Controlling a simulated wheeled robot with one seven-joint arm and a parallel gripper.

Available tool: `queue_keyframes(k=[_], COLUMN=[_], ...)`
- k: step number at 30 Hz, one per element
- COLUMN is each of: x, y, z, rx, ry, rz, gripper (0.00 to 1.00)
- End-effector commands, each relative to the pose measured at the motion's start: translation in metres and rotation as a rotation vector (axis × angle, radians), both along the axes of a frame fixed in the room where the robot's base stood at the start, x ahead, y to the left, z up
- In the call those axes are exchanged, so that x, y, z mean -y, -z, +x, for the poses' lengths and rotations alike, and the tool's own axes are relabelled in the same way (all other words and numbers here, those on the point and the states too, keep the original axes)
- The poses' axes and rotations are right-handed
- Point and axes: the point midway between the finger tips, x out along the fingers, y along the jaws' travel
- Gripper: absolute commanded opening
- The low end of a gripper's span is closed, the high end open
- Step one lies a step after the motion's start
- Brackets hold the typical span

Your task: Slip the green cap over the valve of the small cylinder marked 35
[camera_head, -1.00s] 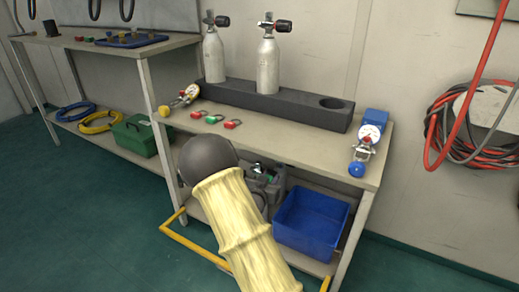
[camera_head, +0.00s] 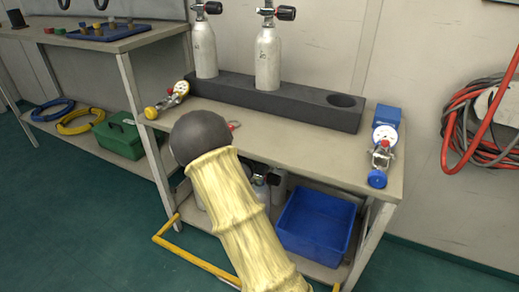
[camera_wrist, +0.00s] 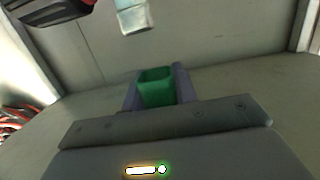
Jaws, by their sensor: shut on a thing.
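In the wrist view the green cap (camera_wrist: 157,90) sits between the two fingertips of my gripper (camera_wrist: 156,78), which is shut on it. A pale metal piece (camera_wrist: 134,16), perhaps part of a valve, shows just beyond the cap, apart from it. A dark knob with red (camera_wrist: 48,10) is at the top left. In the head view two pale cylinders with black valve knobs stand upright in the dark rack: the left one (camera_head: 205,50) and the right one (camera_head: 267,58). No number is legible on either. My gripper is hidden in the head view.
The rack (camera_head: 305,104) has an empty round hole at its right end. Gauges stand at the bench's left (camera_head: 168,98) and right (camera_head: 382,150). A blue bin (camera_head: 316,226) is on the lower shelf. Red hoses (camera_head: 478,118) hang on the right wall.

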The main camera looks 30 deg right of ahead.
Motion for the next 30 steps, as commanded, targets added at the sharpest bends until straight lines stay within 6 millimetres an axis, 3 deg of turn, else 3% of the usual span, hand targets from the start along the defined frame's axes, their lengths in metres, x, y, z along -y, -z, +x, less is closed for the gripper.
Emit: queue_keyframes(k=[8, 19, 30], x=[0.001, -0.002, -0.003], y=[0.004, 0.027, 0.022], z=[0.000, 0.000, 0.000], rx=[0.000, 0.000, 0.000], ry=[0.001, -0.003, -0.003], rz=[0.000, 0.000, 0.000], gripper=[0.07, 0.07, 0.07])
